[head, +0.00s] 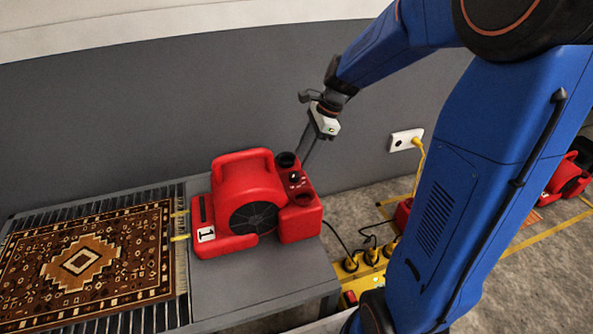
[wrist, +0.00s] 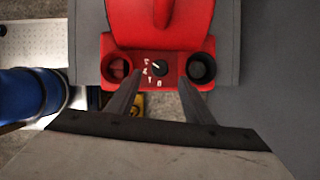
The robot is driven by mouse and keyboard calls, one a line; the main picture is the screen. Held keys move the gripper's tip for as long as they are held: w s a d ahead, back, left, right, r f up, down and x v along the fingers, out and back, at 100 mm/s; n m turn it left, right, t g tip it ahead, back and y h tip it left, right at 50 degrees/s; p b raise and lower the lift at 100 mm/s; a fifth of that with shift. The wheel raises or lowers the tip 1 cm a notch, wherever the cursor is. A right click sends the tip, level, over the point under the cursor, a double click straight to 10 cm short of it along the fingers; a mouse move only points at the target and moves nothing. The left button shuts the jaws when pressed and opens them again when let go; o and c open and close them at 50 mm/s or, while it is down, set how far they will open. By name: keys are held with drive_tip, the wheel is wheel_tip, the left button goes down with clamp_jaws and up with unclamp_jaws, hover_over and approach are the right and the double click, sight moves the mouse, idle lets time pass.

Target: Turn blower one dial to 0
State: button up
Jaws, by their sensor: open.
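Blower one is a red blower (head: 250,190) marked with a 1, standing on a grey table. Its dial (wrist: 159,67) is a small black knob on the end panel, between two round recesses. White marks surround the knob on its left and lower side, with the 0 at the lower right. The knob's white pointer seems to face up and left, away from the 0. My gripper (head: 305,153) is above that end of the blower. In the wrist view my gripper (wrist: 161,84) is open and empty, its fingers on either side of the panel, apart from the knob.
A patterned rug (head: 85,258) lies left of the blower. A grey wall (head: 150,110) stands close behind. A yellow power strip (head: 362,275) with plugs and cables is on the floor to the right, below a wall socket (head: 405,140). Another red blower (head: 566,178) is at far right.

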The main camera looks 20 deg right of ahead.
sight(294, 174)
drive_tip(key=x, duration=0.7)
drive_tip(key=c, duration=1)
